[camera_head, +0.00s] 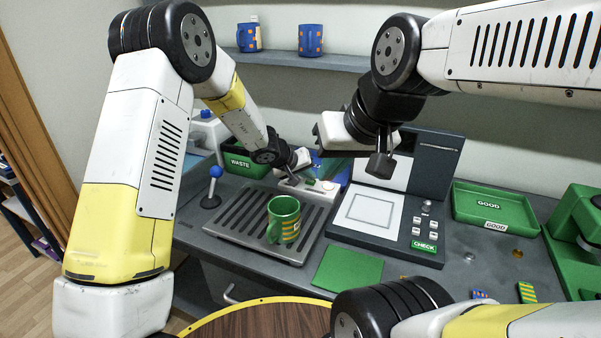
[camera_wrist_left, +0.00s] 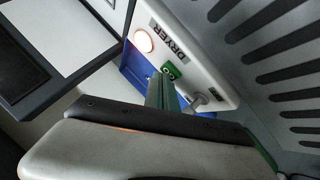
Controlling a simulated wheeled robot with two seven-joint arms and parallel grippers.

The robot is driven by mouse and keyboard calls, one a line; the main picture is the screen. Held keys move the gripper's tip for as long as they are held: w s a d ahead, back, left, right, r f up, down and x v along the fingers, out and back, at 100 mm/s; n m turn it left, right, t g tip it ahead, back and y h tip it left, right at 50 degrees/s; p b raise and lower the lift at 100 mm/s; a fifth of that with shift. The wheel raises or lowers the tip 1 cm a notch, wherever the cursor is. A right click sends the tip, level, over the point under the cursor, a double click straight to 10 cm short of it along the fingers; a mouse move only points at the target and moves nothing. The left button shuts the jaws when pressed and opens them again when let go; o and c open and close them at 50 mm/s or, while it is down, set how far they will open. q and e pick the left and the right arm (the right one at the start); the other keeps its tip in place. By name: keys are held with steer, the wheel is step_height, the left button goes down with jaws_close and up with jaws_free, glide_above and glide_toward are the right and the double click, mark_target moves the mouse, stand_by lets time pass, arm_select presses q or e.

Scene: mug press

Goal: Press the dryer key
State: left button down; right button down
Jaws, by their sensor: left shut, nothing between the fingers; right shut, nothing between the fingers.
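The dryer panel (camera_head: 318,190) is a pale box at the back edge of the drying rack (camera_head: 240,235). In the left wrist view it carries the word DRYER (camera_wrist_left: 168,40), a glowing round lamp (camera_wrist_left: 143,41) and a green key (camera_wrist_left: 170,71). My left gripper (camera_head: 296,178) is shut and empty at the panel; its fingers (camera_wrist_left: 163,88) point at the green key, and I cannot tell whether they touch it. A green mug (camera_head: 284,220) with yellow and orange marks stands upright on the rack. My right gripper (camera_head: 380,170) is shut and empty above the check station.
The check station (camera_head: 372,209) stands right of the rack, with a dark upright panel behind it. A green GOOD tray (camera_head: 492,205) is further right, a green WASTE bin (camera_head: 245,166) behind the rack. A blue-knobbed lever (camera_head: 214,173) stands left. A green mat (camera_head: 348,268) lies in front.

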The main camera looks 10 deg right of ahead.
mark_target(308, 182)
stand_by(0.5)
arm_select(q)
steer(key=shift+r, duration=0.75)
steer(key=shift+r, duration=2.55)
steer(key=s+a+r+m, duration=0.1)
steer(key=s+a+r, duration=1)
steer(key=a+r, duration=0.3)
steer(key=s+a+r+n+y, duration=0.1)
steer(key=s+a+y, duration=0.4)
steer(key=s+a, duration=1.3)
steer(key=s, duration=0.3)
steer(key=shift+s+a+r+n+t, duration=0.25)
steer(key=shift+r+n+t, duration=0.05)
steer(key=shift+r+n, duration=0.1)
